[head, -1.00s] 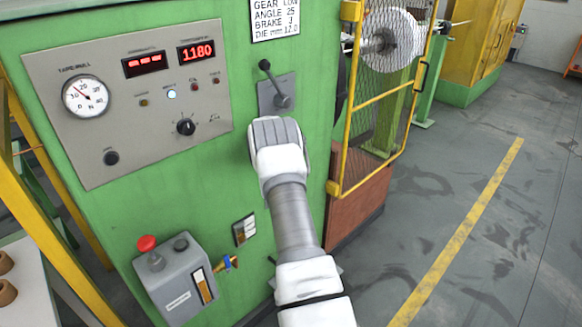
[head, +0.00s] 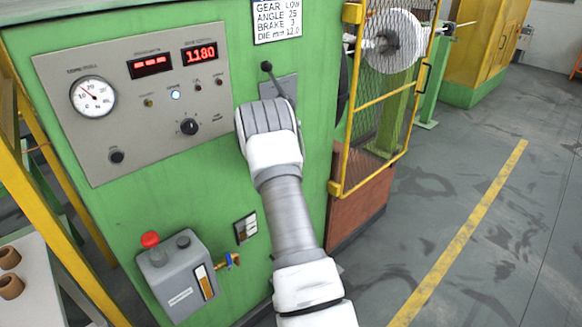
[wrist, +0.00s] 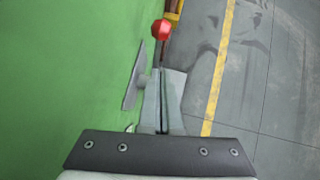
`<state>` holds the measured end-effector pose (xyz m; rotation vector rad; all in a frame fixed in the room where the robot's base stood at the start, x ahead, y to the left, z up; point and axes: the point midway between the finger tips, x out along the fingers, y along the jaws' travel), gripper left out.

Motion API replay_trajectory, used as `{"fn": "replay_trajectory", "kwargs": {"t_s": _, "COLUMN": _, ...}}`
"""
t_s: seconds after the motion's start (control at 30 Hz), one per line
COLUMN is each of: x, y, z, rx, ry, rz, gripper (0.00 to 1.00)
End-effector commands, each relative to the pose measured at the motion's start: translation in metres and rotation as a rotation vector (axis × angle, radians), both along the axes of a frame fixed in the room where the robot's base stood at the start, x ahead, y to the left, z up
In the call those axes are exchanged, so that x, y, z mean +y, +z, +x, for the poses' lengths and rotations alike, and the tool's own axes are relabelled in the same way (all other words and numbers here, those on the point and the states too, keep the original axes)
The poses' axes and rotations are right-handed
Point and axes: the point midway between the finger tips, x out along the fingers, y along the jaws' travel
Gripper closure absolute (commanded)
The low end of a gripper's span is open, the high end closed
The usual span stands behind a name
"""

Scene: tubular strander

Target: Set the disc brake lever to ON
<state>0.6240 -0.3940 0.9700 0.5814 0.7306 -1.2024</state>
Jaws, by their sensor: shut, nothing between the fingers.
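The lever has a dark round knob (head: 266,66) on a thin stem. The stem slants up-left from a grey plate (head: 289,86) on the green machine front. My gripper (head: 266,118) is in front of the plate's lower part, below the knob, and hides the lever's lower end. In the wrist view my gripper (wrist: 163,78) is shut and empty, its fingers pointing along the green wall. The plate (wrist: 134,76) is just left of the fingers. A red ball (wrist: 161,29) on a thin stem stands beyond the tips. I cannot tell whether the fingers touch the lever.
A gauge panel (head: 140,140) lies left of the lever. A grey box (head: 178,285) with a red button (head: 150,240) is below left. A yellow mesh guard (head: 385,100) stands just right of the lever. The floor further right is free, with a yellow line (head: 465,225).

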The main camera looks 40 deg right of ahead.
Motion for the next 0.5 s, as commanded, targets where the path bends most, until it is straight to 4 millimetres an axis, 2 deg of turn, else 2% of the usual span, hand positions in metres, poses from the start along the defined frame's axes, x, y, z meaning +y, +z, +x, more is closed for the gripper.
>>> {"fn": "replay_trajectory", "kwargs": {"t_s": 0.03, "x": 0.004, "y": 0.011, "z": -0.001, "rx": -0.002, "ry": 0.001, "rz": 0.001, "gripper": 1.0}}
{"fn": "replay_trajectory", "kwargs": {"t_s": 0.2, "x": 0.014, "y": 0.038, "z": -0.006, "rx": -0.001, "ry": 0.002, "rz": 0.001, "gripper": 1.0}}
{"fn": "replay_trajectory", "kwargs": {"t_s": 0.3, "x": 0.018, "y": 0.049, "z": -0.008, "rx": 0.0, "ry": 0.001, "rz": 0.001, "gripper": 1.0}}
{"fn": "replay_trajectory", "kwargs": {"t_s": 0.5, "x": 0.022, "y": 0.058, "z": -0.01, "rx": 0.003, "ry": 0.002, "rz": 0.002, "gripper": 1.0}}
